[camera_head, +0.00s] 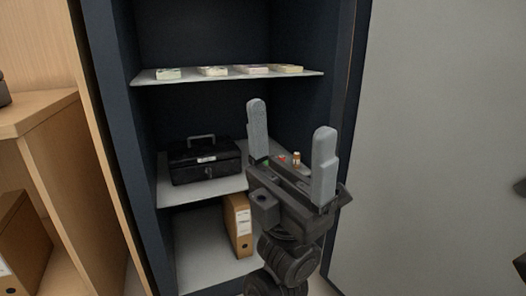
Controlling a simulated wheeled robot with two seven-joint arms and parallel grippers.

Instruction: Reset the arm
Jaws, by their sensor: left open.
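My left gripper (290,150) is in the middle of the head view, in front of the open dark blue cabinet (118,130). Its two grey fingers point up and stand wide apart, with nothing held between them. My left arm comes up from the bottom of the picture below it. The gripper covers the right part of the middle and lower shelves. No right gripper can be made out clearly; only small dark parts show at the right edge.
A black cash box (204,162) stands on the middle shelf, with small stamp-like items (296,158) partly behind my gripper. Banknote bundles (213,71) lie on the upper shelf. An orange binder (238,226) stands below. A wooden unit (40,112) is left; a grey door panel (430,140) is right.

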